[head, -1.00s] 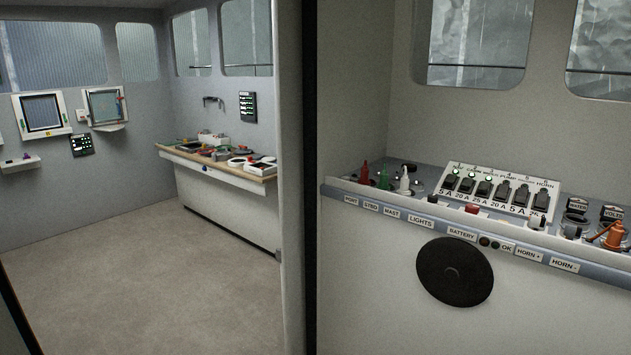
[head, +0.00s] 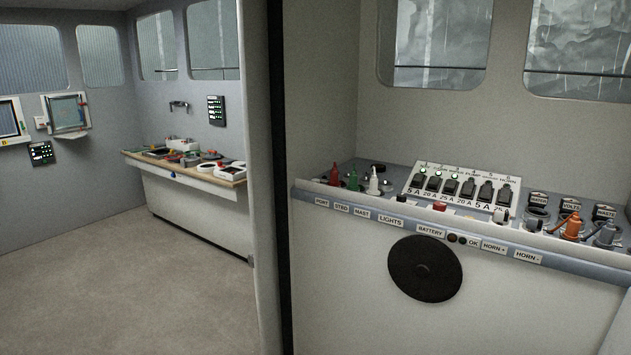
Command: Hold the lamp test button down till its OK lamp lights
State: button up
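A console (head: 340,193) stands at the right. On its front edge, two small dark round lamps sit by the OK label (head: 474,243), just right of the BATTERY label (head: 431,231). I see no clear light in either. A red button or knob (head: 439,206) stands on the console top above the BATTERY label. I cannot tell which control is the lamp test button; no label for it is readable. My gripper is not in view.
A breaker panel (head: 462,188) has several switches, some with green lights lit. Red, green and white bottle-like pieces (head: 374,182) stand left of it, orange (head: 572,227) and grey ones right. A black disc (head: 425,268) is on the console front. A workbench (head: 190,170) stands left; the floor (head: 120,290) is clear.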

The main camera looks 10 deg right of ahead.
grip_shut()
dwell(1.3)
